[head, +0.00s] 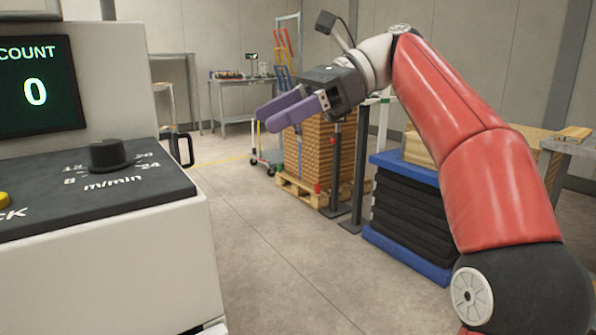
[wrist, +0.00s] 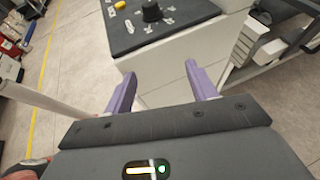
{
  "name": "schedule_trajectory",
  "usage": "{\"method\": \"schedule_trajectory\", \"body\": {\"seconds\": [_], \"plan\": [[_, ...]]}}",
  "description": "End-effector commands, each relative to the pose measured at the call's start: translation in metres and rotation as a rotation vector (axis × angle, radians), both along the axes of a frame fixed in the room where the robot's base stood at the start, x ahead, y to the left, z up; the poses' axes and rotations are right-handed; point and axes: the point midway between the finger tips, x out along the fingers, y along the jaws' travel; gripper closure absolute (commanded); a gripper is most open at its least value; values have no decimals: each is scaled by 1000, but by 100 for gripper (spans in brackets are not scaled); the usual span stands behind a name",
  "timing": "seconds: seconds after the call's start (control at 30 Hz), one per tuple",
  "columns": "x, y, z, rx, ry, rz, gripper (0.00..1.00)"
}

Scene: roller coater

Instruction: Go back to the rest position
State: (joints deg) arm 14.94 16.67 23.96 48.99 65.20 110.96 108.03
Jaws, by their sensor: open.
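My gripper (head: 275,112) has purple fingers and hangs in the air in the middle of the head view, at the end of my red arm. In the wrist view my gripper (wrist: 160,85) shows its two fingers spread apart with nothing between them. The roller coater's control panel (head: 60,192) lies to the left in the head view, with a black knob (head: 110,155) on a speed scale and a display (head: 38,85) reading COUNT 0. The panel also shows beyond the fingers in the wrist view (wrist: 180,22). My gripper is apart from it.
A wooden pallet (head: 300,190) with a tall brown stack stands behind my gripper. Black slabs between blue boards (head: 405,215) stand beside my arm. A workbench (head: 215,85) is at the back. The floor (head: 270,270) between the machine and the stacks is clear.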

Motion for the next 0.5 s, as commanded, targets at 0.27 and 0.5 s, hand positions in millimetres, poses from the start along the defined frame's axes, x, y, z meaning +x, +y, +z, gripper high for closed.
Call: {"method": "schedule_trajectory", "body": {"seconds": [0.27, 0.5], "plan": [[-5, 16, -23, -66, -122, -38, 43], [-13, 21, -64, -186, -317, -67, 43]]}}
